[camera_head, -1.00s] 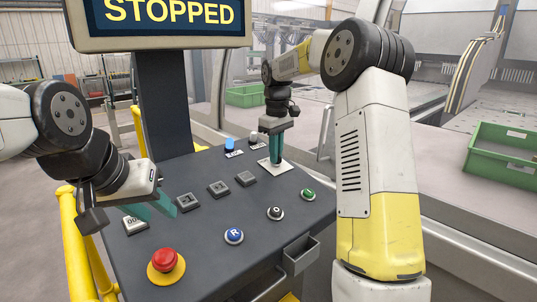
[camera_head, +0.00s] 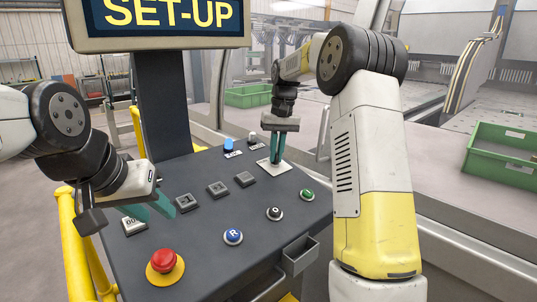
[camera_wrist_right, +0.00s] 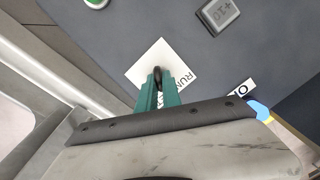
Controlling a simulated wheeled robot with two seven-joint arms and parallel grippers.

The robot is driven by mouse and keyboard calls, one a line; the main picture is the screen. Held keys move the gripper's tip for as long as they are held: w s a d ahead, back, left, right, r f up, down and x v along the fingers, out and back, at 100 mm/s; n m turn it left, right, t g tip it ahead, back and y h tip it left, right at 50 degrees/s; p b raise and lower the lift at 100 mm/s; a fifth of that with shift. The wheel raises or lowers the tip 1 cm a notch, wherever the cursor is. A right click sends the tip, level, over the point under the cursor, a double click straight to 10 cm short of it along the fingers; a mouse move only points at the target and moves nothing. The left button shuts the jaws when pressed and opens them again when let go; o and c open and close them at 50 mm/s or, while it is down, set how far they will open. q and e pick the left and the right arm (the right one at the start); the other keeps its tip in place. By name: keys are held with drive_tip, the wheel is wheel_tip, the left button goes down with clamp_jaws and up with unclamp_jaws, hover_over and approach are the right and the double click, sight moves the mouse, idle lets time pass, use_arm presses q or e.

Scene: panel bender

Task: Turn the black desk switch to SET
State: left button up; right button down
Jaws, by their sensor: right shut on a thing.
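The black desk switch (camera_wrist_right: 157,74) stands on a white plate (camera_wrist_right: 146,61) in the right wrist view; the plate also shows at the far right of the desk in the head view (camera_head: 268,169). My right gripper (camera_wrist_right: 161,82) is shut on the switch, its teal fingers on either side of the knob. In the head view my right gripper (camera_head: 276,160) points down at the plate and hides the knob. The display (camera_head: 165,18) reads SET-UP. My left gripper (camera_head: 160,204) hangs over the desk's left side, empty, its fingers apart.
The desk carries a red emergency button (camera_head: 164,262), a blue R button (camera_head: 233,236), a black button (camera_head: 274,213), a green button (camera_head: 307,194) and several grey switches (camera_head: 217,189). A yellow rail (camera_head: 72,245) runs along the left edge.

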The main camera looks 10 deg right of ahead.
idle(0.4)
drive_tip(key=c, duration=1.5)
unclamp_jaws()
drive_tip(key=shift+r, duration=0.1)
drive_tip(key=r, duration=0.5)
drive_tip(key=d+r, duration=0.1)
drive_tip(key=r, duration=0.1)
drive_tip(key=shift+r, duration=0.3)
